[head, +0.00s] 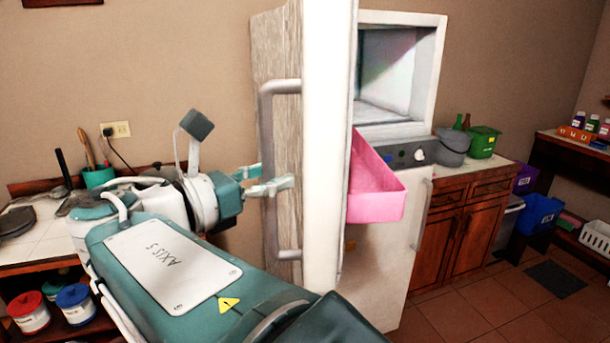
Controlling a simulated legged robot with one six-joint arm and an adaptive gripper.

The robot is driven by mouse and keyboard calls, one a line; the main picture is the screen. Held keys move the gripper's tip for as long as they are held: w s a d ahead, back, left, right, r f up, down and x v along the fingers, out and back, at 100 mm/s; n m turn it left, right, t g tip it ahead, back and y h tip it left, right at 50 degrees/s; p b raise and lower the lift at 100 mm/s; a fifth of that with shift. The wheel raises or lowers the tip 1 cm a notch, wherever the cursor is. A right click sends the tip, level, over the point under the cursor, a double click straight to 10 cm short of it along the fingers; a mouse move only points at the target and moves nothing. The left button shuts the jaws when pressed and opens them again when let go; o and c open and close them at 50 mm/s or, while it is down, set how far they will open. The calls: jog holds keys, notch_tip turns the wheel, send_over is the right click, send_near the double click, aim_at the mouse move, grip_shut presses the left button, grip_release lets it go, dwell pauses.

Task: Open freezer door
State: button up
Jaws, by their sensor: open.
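The freezer door (328,150) stands swung wide open toward me, seen nearly edge-on, with a wood-grain outer face and a white edge. Its long grey vertical handle (267,170) is on the left, outer face. The freezer compartment (387,72) behind it is open and looks empty. A pink bin (378,190) juts out from behind the door, on its inner side. My gripper (290,182) is open at the outer side of the door, its fingertips beside the handle. I cannot tell whether they touch the handle or the door.
Below the compartment is a closed lower white door (395,255) with its own handle. A counter (470,180) with a grey bucket (452,147) and green bin (483,142) stands to the right. A left counter (30,240) holds utensils. The tiled floor (490,300) at right is mostly clear.

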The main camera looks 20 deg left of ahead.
jog(key=v, duration=1.2)
jog(key=shift+a, duration=0.1)
